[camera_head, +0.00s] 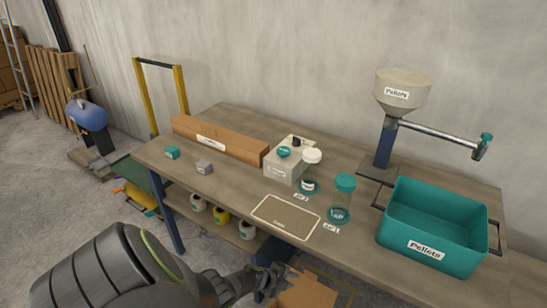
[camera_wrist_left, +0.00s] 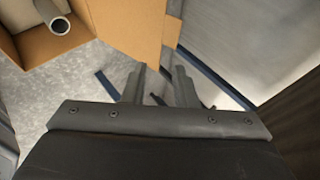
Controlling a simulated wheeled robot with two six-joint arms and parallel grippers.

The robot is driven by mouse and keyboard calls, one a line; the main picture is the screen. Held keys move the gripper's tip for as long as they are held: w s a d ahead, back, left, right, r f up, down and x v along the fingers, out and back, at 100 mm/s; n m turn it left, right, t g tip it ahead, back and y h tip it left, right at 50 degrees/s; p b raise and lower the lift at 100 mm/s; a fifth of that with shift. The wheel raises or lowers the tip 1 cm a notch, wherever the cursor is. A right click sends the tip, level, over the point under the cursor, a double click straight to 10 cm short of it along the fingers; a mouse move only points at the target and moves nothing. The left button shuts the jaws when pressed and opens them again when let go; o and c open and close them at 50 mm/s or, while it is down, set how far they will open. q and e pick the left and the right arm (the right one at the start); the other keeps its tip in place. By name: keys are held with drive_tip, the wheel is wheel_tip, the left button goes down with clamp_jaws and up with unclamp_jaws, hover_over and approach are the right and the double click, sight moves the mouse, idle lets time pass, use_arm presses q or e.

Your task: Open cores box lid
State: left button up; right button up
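A cardboard box (camera_head: 305,291) stands on the floor in front of the workbench, cut off by the bottom edge of the head view. I take it to be the cores box. In the left wrist view, a brown cardboard flap (camera_wrist_left: 135,28) stands out at the top, and part of the box's inside shows at the upper left with a grey tube (camera_wrist_left: 60,25) in it. My left gripper (camera_head: 276,276) is just beside the box's upper left in the head view. Its fingers (camera_wrist_left: 158,82) are apart with nothing between them; contact with the flap cannot be told. My right gripper is not in view.
The workbench (camera_head: 355,245) edge runs above my left gripper. Tape rolls (camera_head: 246,230) sit on the shelf below, near my left arm.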

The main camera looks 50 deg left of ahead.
use_arm(q)
drive_tip(key=p+v, duration=0.5)
drive_tip(key=v, duration=0.3)
drive_tip(key=shift+s+r, duration=0.25)
drive_tip(key=shift+r, duration=0.05)
drive_tip(key=shift+a, duration=0.15)
drive_tip(key=shift+c, duration=0.2)
